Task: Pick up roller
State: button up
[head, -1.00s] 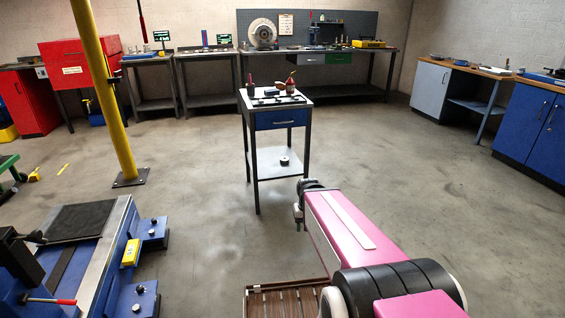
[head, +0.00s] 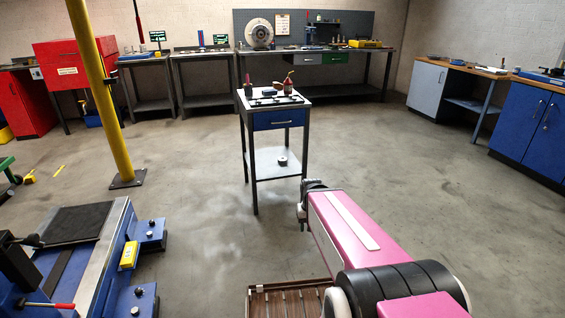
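I cannot pick out a roller for certain; the small items on the benches are too small to tell. A small stand (head: 256,183) in the middle of the floor holds several small objects on top, among them a dark item with a red tip (head: 248,89), a dark purple item (head: 269,91) and a red-topped item (head: 288,84).
A blue machine (head: 112,262) stands at lower left, behind it a yellow post (head: 107,110). A slatted wooden tray (head: 285,290) is at the bottom. Workbenches (head: 365,60) line the back wall; blue cabinets (head: 535,125) stand right. The floor around the stand is clear.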

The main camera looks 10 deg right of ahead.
aim_at(281, 160)
jog(key=i+l, duration=0.35)
jog(key=i+l+u, duration=0.1)
jog(key=i+l, duration=0.25)
jog(key=i+l+u, duration=0.1)
jog(key=i+l, duration=0.2)
jog(key=l, duration=0.2)
jog(key=i+l, duration=0.3)
jog(key=l, duration=0.15)
jog(key=i+l+u, duration=0.1)
jog(key=i+l, duration=0.5)
jog(key=l, duration=0.3)
jog(key=i+l+u, duration=0.1)
jog(key=i+l, duration=0.2)
jog(key=l, duration=0.2)
jog(key=i+l, duration=0.3)
jog(key=l, duration=0.2)
jog(key=j+u, duration=0.05)
